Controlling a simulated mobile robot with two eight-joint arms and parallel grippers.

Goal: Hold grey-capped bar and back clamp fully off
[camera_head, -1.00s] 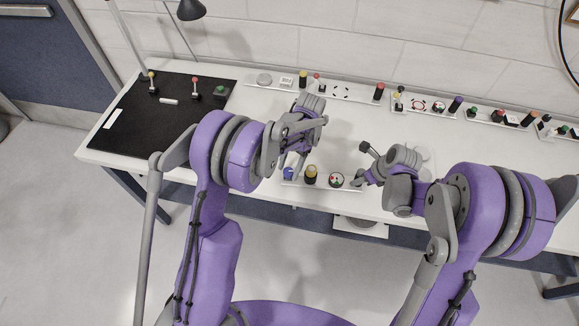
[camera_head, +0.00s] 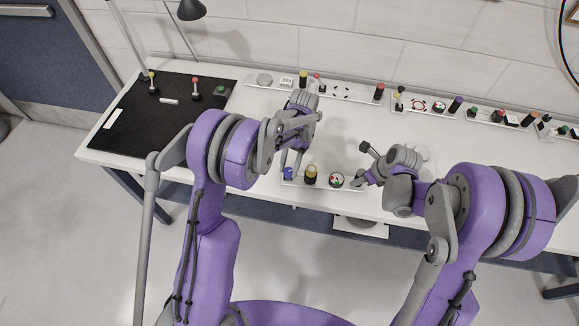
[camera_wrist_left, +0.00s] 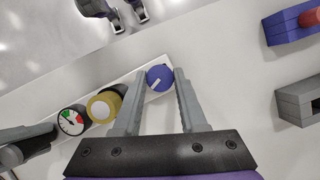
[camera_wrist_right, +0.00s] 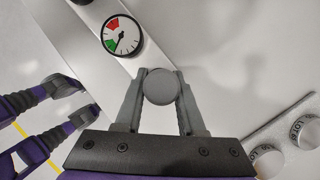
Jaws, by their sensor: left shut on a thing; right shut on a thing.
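A white bar (camera_head: 322,186) lies near the table's front edge and carries a blue knob (camera_head: 288,173), a yellow-topped black cylinder (camera_head: 311,174) and a gauge (camera_head: 336,180). My right gripper (camera_head: 359,179) is shut on the round grey cap (camera_wrist_right: 160,87) at the bar's right end. My left gripper (camera_head: 291,165) is shut on the blue knob, which shows a white line on its face in the left wrist view (camera_wrist_left: 160,77). In the head view the grey cap is hidden by the right gripper.
A black mat (camera_head: 140,128) with small levers lies at the left. The table between is mostly clear.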

